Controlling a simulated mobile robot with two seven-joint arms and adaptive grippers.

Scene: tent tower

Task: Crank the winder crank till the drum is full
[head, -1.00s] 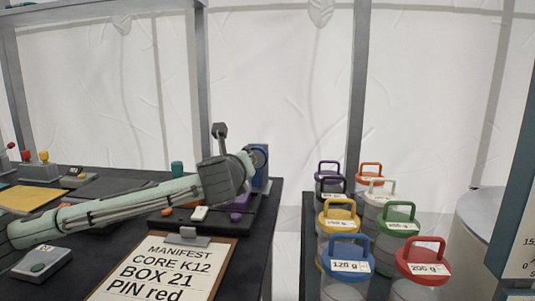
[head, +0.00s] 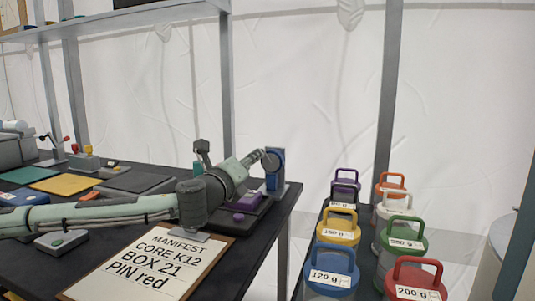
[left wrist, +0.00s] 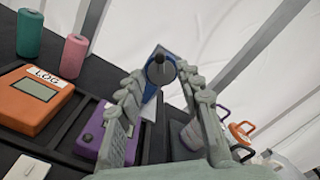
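The winder stands at the right end of the dark table as a blue upright (head: 281,182) with a grey round part at its top. In the left wrist view its blue arm (left wrist: 150,108) carries a dark round knob (left wrist: 160,70), seen nearly end-on. My left gripper (head: 262,157) reaches to the winder from the left. In the left wrist view its two fingers (left wrist: 159,73) are apart, one on each side of the knob. I cannot tell whether they touch it. The drum and its fill cannot be made out. My right gripper is not in view.
A purple block (head: 246,201) sits beside the winder. A clipboard (head: 140,262) lies at the table's front. Several lidded jars with weight labels, one blue (head: 332,266), stand on a separate surface to the right. An orange LOG box (left wrist: 35,98) shows in the left wrist view.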

